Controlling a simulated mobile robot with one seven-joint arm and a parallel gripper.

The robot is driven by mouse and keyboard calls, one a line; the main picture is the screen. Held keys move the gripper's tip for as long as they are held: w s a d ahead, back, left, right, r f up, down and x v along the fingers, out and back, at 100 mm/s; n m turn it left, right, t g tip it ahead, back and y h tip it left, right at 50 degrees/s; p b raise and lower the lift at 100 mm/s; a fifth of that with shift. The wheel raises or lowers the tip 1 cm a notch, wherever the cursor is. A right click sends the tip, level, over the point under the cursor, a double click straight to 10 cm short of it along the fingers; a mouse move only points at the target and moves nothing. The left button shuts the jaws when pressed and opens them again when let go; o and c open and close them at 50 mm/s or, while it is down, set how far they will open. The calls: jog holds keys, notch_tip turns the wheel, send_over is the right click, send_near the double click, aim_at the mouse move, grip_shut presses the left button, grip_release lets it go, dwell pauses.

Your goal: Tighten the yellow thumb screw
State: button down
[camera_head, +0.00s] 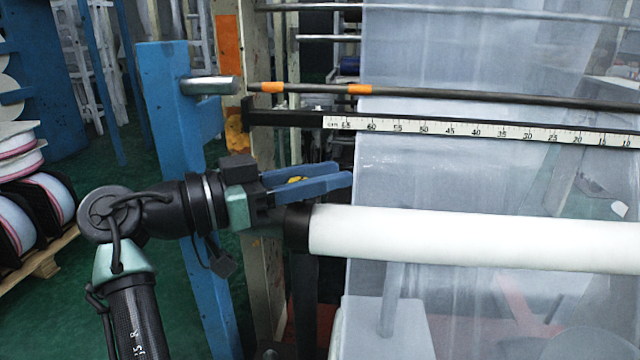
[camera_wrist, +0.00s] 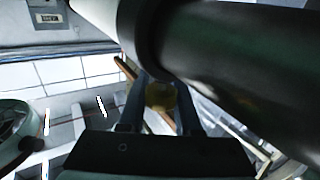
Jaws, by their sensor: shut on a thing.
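The yellow thumb screw (camera_head: 297,180) shows as a small patch of yellow between the blue fingers of my gripper (camera_head: 341,175) in the head view. In the wrist view the thumb screw (camera_wrist: 161,96) is a dim, round yellow shape between the two fingers (camera_wrist: 163,90). My gripper is shut on it, with a finger on either side. The fingers lie just above the dark end of the white roller (camera_head: 460,235). Most of the screw is hidden by the fingers in the head view, and how far it is screwed in cannot be told.
The white roller and its dark end collar (camera_head: 297,227) are close below my gripper. A ruler bar (camera_head: 480,131) and a rod with orange bands (camera_head: 430,93) run above. A blue post (camera_head: 172,130) stands behind my wrist. Clear film (camera_head: 430,170) hangs to the right.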

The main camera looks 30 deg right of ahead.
jog(key=shift+s+m+g, duration=0.15)
jog(key=shift+m+g, duration=0.15)
jog(key=shift+g, duration=0.3)
jog(key=shift+f, duration=0.1)
jog(key=c, duration=0.6)
grip_release()
jog(key=w+a, duration=0.1)
jog(key=a, duration=1.2)
jog(key=shift+b, duration=0.45)
